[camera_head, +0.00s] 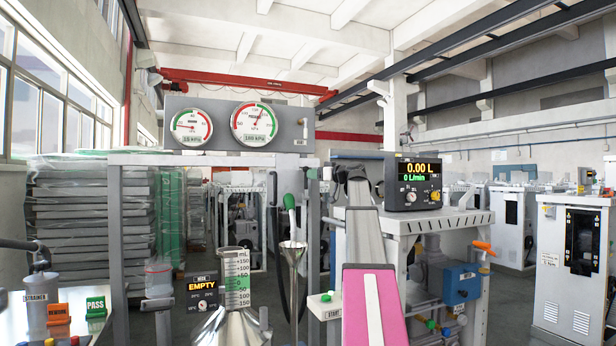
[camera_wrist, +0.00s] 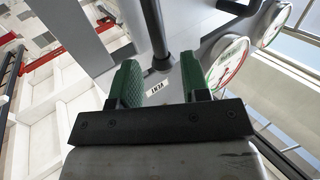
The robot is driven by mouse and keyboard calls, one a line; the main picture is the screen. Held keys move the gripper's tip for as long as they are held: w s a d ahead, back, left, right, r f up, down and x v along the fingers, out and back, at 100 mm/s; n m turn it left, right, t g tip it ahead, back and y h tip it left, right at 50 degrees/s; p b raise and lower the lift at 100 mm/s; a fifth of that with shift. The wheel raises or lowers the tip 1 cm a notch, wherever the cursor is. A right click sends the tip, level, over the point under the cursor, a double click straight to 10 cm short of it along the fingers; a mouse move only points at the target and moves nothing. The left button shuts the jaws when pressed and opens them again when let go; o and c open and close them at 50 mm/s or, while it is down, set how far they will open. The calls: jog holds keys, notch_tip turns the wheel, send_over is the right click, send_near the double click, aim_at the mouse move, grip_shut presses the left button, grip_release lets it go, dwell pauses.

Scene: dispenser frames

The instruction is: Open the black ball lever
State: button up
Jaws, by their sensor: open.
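In the wrist view, a dark rod with a rounded black end (camera_wrist: 162,60), which looks like the black ball lever, shows in the gap between my fingertips, near a VENT label (camera_wrist: 158,86) on the grey panel. My gripper (camera_wrist: 160,84) has green padded fingers, apart and empty. I cannot tell the distance from the fingers to the black end. In the head view, the grey gauge panel (camera_head: 222,141) has a small upright fitting at its right edge. I cannot make out a black ball there. My pink arm link hides part of the frame below.
Two round gauges (camera_head: 254,122) sit on the panel. A flow meter box (camera_head: 412,181) stands on the bench to the right. Stacked grey-green sheets (camera_head: 75,215) are at the left.

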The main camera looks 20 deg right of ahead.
jog(key=shift+x, duration=1.85)
grip_shut()
jog(key=s+f+n+t+y, duration=0.3)
jog(key=s+n+y, duration=0.3)
jog(key=n+y, duration=0.1)
jog(key=shift+s+f+n+y, duration=0.25)
jog(key=shift+s+n+y, duration=0.05)
jog(key=shift+s+n, duration=0.1)
jog(key=shift+d, duration=0.1)
grip_release()
